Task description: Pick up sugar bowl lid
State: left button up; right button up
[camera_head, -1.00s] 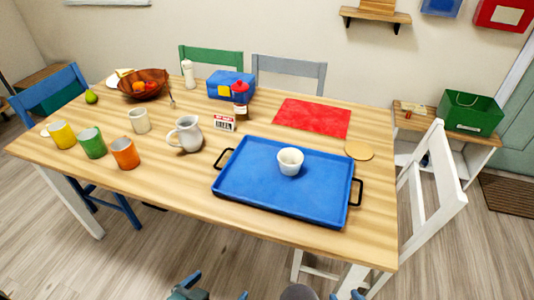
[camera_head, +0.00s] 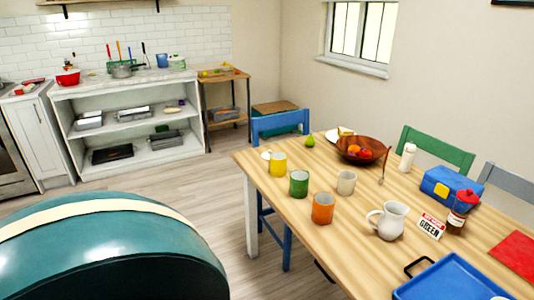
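I cannot make out a sugar bowl lid for certain. A small pale item (camera_head: 266,155) lies at the table's left corner behind the yellow cup (camera_head: 278,163); I cannot tell what it is. The rim of a white bowl (camera_head: 500,298) just shows at the bottom edge, on the blue tray (camera_head: 450,280), which is mostly cut off. Neither of my grippers is in view.
The wooden table (camera_head: 345,235) holds a green cup (camera_head: 299,184), orange cup (camera_head: 322,208), white pitcher (camera_head: 390,222), fruit bowl (camera_head: 352,158) and blue box (camera_head: 447,190). A blue chair (camera_head: 281,125) stands behind. White shelving (camera_head: 125,135) lines the back left. Floor (camera_head: 215,190) between is clear.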

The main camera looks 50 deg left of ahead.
aim_at(265, 156)
jog(key=j+z, duration=0.15)
jog(key=j, duration=0.4)
jog(key=j+z, duration=0.15)
jog(key=j, duration=0.4)
jog(key=j+z, duration=0.15)
jog(key=j, duration=0.4)
jog(key=j+z, duration=0.1)
jog(key=j, duration=0.45)
jog(key=k+j+z, duration=0.15)
jog(key=j, duration=0.4)
jog(key=j+z, duration=0.15)
jog(key=j, duration=0.4)
jog(key=k+j+z, duration=0.15)
jog(key=j, duration=0.35)
jog(key=k+j+z, duration=0.15)
jog(key=j, duration=0.35)
